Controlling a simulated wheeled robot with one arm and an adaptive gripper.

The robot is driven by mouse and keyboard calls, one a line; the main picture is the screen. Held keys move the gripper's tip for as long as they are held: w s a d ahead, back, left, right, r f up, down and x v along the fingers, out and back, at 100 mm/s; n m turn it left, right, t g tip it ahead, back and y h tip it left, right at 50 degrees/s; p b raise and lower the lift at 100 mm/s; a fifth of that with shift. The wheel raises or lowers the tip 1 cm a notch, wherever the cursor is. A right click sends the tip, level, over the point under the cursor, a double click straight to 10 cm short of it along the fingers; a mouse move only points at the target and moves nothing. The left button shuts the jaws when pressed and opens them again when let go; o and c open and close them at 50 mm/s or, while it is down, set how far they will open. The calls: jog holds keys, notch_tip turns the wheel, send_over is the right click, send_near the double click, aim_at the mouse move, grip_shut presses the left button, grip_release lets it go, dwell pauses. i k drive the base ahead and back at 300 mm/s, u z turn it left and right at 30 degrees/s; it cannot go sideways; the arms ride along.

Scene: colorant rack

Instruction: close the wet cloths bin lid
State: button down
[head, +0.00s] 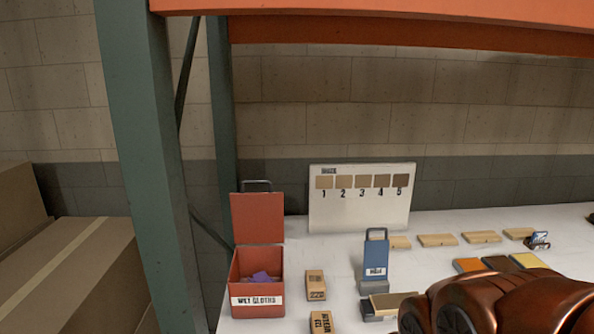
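The wet cloths bin (258,311) is a red box with a white "WET CLOTHS" label on its front. It stands at the left end of the white shelf. Its red lid (257,218) is open and stands upright at the back of the bin, with a dark handle on its top edge. Purple and reddish cloths (262,278) show inside. A copper-coloured part of my arm shows at the lower right, well right of the bin. My gripper's fingers are not in view.
A green rack post (160,180) stands just left of the bin, and an orange beam (400,32) crosses above. Small boxes (316,284) and a blue handled item (376,258) stand right of the bin. A numbered sample board (358,212) stands behind.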

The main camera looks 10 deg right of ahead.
aim_at(257, 217)
jog(key=z, duration=0.35)
jog(key=i, duration=0.6)
jog(key=u, duration=1.3)
